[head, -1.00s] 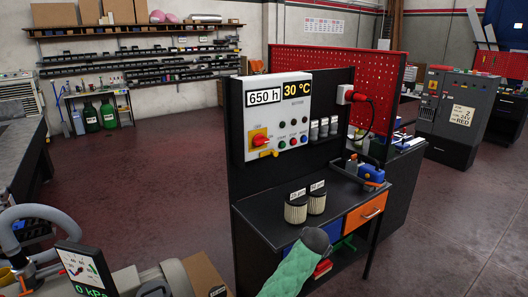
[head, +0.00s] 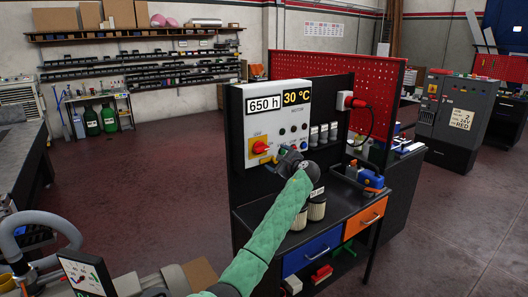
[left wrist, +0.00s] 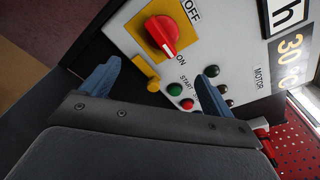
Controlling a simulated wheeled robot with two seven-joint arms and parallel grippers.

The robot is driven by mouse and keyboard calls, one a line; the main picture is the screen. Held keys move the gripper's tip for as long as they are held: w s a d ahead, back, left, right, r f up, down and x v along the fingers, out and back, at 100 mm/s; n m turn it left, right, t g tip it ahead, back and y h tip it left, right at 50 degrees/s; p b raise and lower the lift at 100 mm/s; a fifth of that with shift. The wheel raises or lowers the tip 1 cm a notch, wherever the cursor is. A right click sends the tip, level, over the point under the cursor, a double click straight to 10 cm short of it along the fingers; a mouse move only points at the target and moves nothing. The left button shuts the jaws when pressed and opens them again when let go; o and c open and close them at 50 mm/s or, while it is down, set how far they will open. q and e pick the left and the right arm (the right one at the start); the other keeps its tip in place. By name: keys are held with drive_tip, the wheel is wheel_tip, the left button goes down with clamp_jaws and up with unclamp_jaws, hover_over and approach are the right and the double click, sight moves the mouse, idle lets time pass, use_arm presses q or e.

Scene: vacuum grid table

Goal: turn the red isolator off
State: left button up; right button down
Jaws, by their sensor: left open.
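The red isolator (head: 260,146) is a rotary knob on a yellow plate, low on the left of the white control panel (head: 272,110). In the left wrist view the red knob (left wrist: 163,36) shows near the top centre, its white-marked end pointing towards the ON label (left wrist: 182,62); the OFF label (left wrist: 190,12) is above it. My left gripper (head: 283,160) is in front of the panel's lower part, below and right of the knob. In the left wrist view its blue fingers (left wrist: 163,68) are apart and empty, with the knob beyond them. My right gripper is not in view.
A yellow tab (left wrist: 153,86) sits under the isolator plate. A green START button (left wrist: 175,90) and a red button (left wrist: 187,104) are close to the right finger. Filter cylinders (head: 316,210) stand on the bench below the arm. A red plug (head: 350,100) is right of the panel.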

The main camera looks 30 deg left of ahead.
sight(264, 150)
use_arm(q)
drive_tip(key=a+m+p, duration=0.1)
drive_tip(key=a+m, duration=0.1)
drive_tip(key=w+a+m+y, duration=0.1)
drive_tip(key=a+m, duration=0.1)
drive_tip(key=m, duration=0.1)
drive_tip(key=w+a+m+p, duration=0.1)
drive_tip(key=a+m, duration=0.1)
drive_tip(key=shift+a+r+m+g+p, duration=0.3)
drive_tip(key=shift+a+r+p, duration=0.05)
drive_tip(key=shift+x, duration=0.8)
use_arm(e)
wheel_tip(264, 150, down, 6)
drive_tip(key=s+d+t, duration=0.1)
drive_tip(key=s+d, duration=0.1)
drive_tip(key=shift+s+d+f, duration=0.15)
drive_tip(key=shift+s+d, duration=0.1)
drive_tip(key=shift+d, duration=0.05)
use_arm(q)
drive_tip(key=shift+f, duration=0.1)
drive_tip(key=shift+c, duration=0.5)
drive_tip(key=c, duration=0.9)
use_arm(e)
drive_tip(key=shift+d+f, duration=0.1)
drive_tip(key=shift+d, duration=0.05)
